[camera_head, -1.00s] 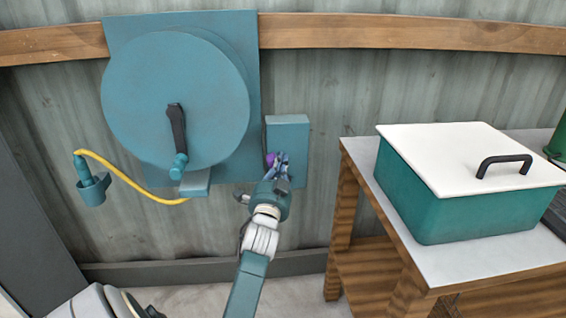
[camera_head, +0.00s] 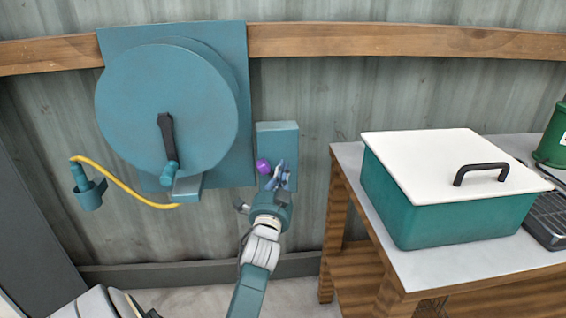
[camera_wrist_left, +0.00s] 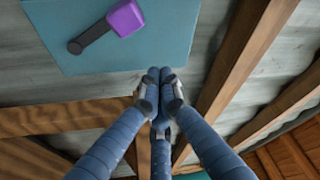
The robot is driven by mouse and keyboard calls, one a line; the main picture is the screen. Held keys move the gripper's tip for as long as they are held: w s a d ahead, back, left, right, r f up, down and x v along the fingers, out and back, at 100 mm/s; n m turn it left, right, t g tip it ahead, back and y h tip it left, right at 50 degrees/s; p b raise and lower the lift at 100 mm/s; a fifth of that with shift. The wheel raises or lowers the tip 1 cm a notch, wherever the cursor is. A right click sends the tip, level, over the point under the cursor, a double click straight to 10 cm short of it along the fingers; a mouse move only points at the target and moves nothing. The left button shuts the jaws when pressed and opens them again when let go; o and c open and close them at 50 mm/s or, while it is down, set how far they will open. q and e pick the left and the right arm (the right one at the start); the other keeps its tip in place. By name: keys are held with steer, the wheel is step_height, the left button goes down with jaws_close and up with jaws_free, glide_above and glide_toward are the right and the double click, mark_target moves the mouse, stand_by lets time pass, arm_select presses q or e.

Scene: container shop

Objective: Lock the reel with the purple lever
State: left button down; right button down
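The reel (camera_head: 150,110) is a big teal disc on a teal wall plate, with a black crank (camera_head: 166,135) hanging down to a teal grip. Right of it, a teal box (camera_head: 278,142) on the wall carries the purple lever (camera_head: 263,166). In the left wrist view the purple lever (camera_wrist_left: 125,18) is a purple knob on a short black arm, near the top. My left gripper (camera_head: 279,174) is just right of the knob in the head view. In the wrist view its blue fingertips (camera_wrist_left: 160,78) are together, empty and apart from the knob. My right gripper is out of view.
A yellow hose (camera_head: 125,188) runs from the reel to a nozzle in a teal holder (camera_head: 90,194) at left. At right, a table (camera_head: 440,270) bears a teal container with a white lid (camera_head: 440,160). A wooden rail (camera_head: 400,42) crosses the wall.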

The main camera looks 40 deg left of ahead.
arm_select(q)
steer(key=r+v, duration=0.1)
steer(key=v, duration=0.5)
steer(key=shift+s+a+f, duration=0.2)
steer(key=shift+s+f, duration=0.1)
steer(key=shift+f, duration=0.15)
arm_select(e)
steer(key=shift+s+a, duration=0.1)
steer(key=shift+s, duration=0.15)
